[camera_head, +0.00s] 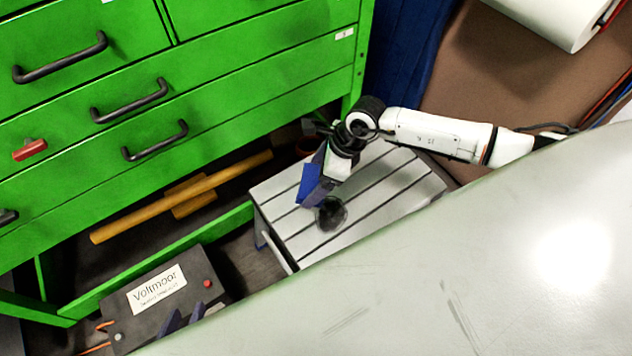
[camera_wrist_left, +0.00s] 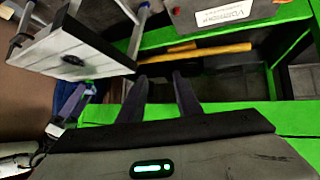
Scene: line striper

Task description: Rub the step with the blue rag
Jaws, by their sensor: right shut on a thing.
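The step (camera_head: 395,205) is a pale slatted platform in front of the green cabinet. A dark round smudge (camera_head: 331,213) marks its top near the front edge. My right gripper (camera_head: 322,178) is above the step and shut on the blue rag (camera_head: 309,186), just up and left of the smudge. I cannot tell whether the rag touches the slats. In the left wrist view, the step (camera_wrist_left: 45,48) shows tilted at the upper left, with the smudge (camera_wrist_left: 73,60) on it. My left gripper (camera_wrist_left: 160,85) is open and empty, away from the step; its fingertips peek over the bench edge in the head view (camera_head: 184,318).
The green cabinet (camera_head: 230,75) with dark handles stands behind and left of the step. A yellow bar (camera_head: 220,178) lies under it. A dark labelled case (camera_head: 150,300) sits at lower left. A pale, shiny surface (camera_head: 450,280) fills the lower right.

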